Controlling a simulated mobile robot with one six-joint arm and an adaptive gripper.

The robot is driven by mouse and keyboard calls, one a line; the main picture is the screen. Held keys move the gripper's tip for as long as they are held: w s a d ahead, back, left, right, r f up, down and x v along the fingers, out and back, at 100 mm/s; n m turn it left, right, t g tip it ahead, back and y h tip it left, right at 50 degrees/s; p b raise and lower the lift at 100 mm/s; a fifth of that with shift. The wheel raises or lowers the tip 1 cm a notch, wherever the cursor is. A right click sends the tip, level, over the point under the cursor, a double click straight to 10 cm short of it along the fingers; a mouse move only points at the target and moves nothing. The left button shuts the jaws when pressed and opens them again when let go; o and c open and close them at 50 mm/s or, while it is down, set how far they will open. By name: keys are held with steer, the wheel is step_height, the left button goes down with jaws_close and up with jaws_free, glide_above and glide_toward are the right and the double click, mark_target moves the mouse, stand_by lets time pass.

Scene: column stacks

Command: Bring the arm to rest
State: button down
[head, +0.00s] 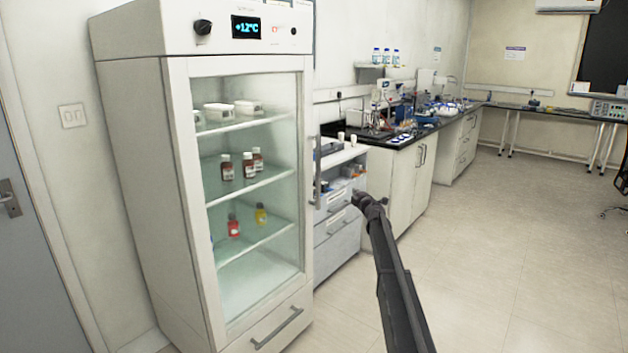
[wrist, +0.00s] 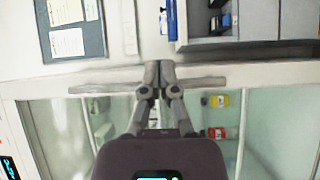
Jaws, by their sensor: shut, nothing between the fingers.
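My gripper (head: 359,197) is at the end of my outstretched dark arm, right of the fridge in the head view. In the wrist view its fingers (wrist: 159,68) are closed together with nothing between them. The white fridge (head: 145,130) has its glass door shut. Its vertical grey door handle (head: 316,170) stands left of my gripper, apart from it in the head view. In the wrist view the handle (wrist: 95,88) runs crosswise behind the fingers; I cannot tell the gap there.
Bottles and white containers (head: 249,107) stand on the fridge shelves. A drawer unit (head: 338,235) and a lab bench (head: 400,150) with equipment lie beyond my gripper. The floor (head: 510,260) to the right is clear. A chair shows at the right edge.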

steer(key=s+d+f+m+g+h, duration=0.1)
steer(key=s+f+m+g+h, duration=0.2)
steer(key=s+m, duration=0.5)
steer(key=s+d+f+m+g+h, duration=0.2)
steer(key=s+f+m+h, duration=0.15)
steer(key=s, duration=0.95)
steer(key=s+d+f+m+g+h, duration=0.1)
steer(key=s+f+m+g+h, duration=0.3)
steer(key=s, duration=0.6)
steer(key=s+a+f+m+g+y, duration=0.1)
steer(key=s+a+f+g+y, duration=0.2)
steer(key=s, duration=0.8)
steer(key=s+a+f+m+g+y, duration=0.25)
steer(key=s+a, duration=0.25)
steer(key=s, duration=0.7)
steer(key=s+a+f+m+g+y, duration=0.1)
steer(key=s+a+f+g, duration=0.25)
steer(key=s, duration=0.75)
step_height(320, 180, up, 18)
steer(key=p, duration=1.7)
steer(key=shift+a+y, duration=0.3)
